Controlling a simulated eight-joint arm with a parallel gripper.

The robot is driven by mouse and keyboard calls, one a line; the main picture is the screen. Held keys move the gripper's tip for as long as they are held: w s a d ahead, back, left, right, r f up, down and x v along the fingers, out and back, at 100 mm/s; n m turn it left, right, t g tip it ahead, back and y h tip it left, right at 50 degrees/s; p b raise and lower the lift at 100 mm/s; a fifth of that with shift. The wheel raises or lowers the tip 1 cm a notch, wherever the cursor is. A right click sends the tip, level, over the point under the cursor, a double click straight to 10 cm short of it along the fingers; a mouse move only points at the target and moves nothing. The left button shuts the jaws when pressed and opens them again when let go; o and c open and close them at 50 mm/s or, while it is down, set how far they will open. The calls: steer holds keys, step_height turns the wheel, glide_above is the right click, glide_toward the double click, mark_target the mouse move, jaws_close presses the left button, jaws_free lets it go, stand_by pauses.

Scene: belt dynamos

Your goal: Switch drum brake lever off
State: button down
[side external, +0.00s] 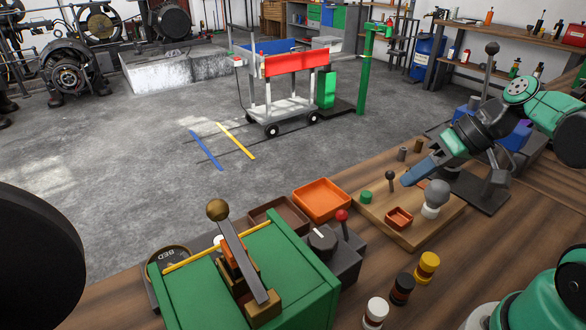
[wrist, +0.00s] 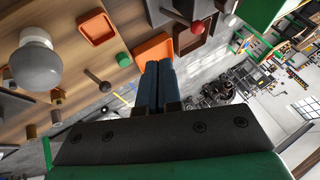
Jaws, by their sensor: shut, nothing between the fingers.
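No label in view names the drum brake lever, so I cannot tell which lever it is. A flat grey lever (side external: 243,262) with a brass ball leans across the green housing (side external: 190,290) in front. A red-knobbed lever (side external: 343,220) stands on a dark box (side external: 345,262) beside it; in the wrist view the red knob (wrist: 202,30) is at the top. A tall black-ball lever (side external: 491,62) rises at the right. My gripper (side external: 405,181) has its blue fingers together, empty, above the wooden board; they also show in the wrist view (wrist: 158,72). It is apart from the levers.
The wooden board (side external: 440,222) carries pegs, a grey bulb (side external: 437,190), a green knob (side external: 366,197) and a small red tray (side external: 399,218). An orange tray (side external: 321,200) lies left of it. Several cylinders, including a yellow one (side external: 428,264), stand in front.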

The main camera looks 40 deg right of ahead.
mark_target(346, 214)
steer(key=w+a+f, duration=0.2)
steer(key=a+f, duration=0.1)
steer(key=w+a+f, duration=0.1)
steer(key=a+f, duration=0.1)
steer(key=shift+w+a+f, duration=0.15)
steer(key=shift+w+a, duration=0.05)
steer(key=shift+a, duration=0.05)
steer(key=shift+w+a, duration=0.1)
steer(key=shift+a, duration=0.35)
steer(key=shift+a, duration=1.25)
steer(key=shift+w, duration=0.1)
